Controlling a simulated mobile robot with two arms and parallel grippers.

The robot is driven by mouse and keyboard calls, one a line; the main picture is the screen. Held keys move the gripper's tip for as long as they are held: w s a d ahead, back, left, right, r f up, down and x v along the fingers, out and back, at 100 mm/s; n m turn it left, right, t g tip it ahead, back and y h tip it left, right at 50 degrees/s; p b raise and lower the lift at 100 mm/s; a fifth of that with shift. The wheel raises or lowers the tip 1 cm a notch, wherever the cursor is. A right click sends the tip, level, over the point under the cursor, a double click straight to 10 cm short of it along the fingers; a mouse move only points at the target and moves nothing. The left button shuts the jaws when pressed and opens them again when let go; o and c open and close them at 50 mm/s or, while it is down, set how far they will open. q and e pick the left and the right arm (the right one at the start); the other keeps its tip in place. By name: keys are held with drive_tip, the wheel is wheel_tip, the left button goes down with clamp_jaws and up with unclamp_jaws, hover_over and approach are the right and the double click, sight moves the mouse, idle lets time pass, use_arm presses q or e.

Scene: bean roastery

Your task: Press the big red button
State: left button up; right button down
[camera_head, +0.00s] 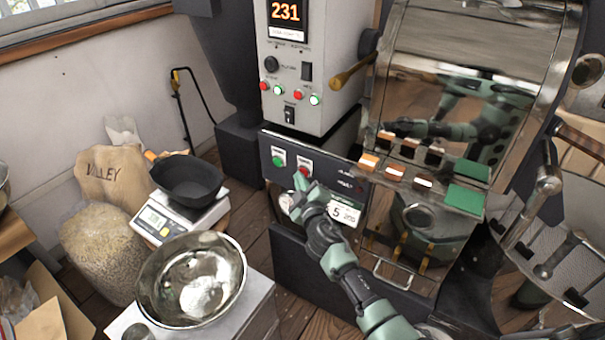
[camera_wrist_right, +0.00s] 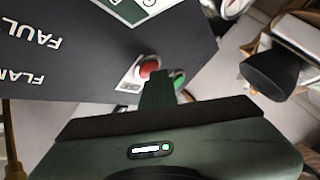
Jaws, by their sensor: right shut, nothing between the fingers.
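The red button (camera_head: 303,170) sits on a white plate on the dark front panel (camera_head: 327,172) of the roaster, to the right of a green button (camera_head: 278,161). My right gripper (camera_head: 299,186) is shut and empty, with its fingertips just below and in front of the red button. In the right wrist view the red button (camera_wrist_right: 150,66) shows right beside the gripper's fingertips (camera_wrist_right: 167,82). I cannot tell whether they touch it. My left gripper is not in view.
Above the panel is a grey control box (camera_head: 305,75) with small lit buttons and a display reading 231. A steel bowl (camera_head: 160,290) and a scale (camera_head: 155,222) with a black pan stand at the left. A brass-coloured handle (camera_head: 352,70) juts out above the panel.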

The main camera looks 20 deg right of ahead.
idle(0.4)
drive_tip(key=shift+s+a, duration=0.5)
drive_tip(key=shift+a, duration=0.1)
drive_tip(key=shift+s+a+b, duration=0.3)
drive_tip(key=shift+s+a, duration=1.25)
drive_tip(key=shift+a, duration=0.3)
drive_tip(key=shift+f, duration=0.1)
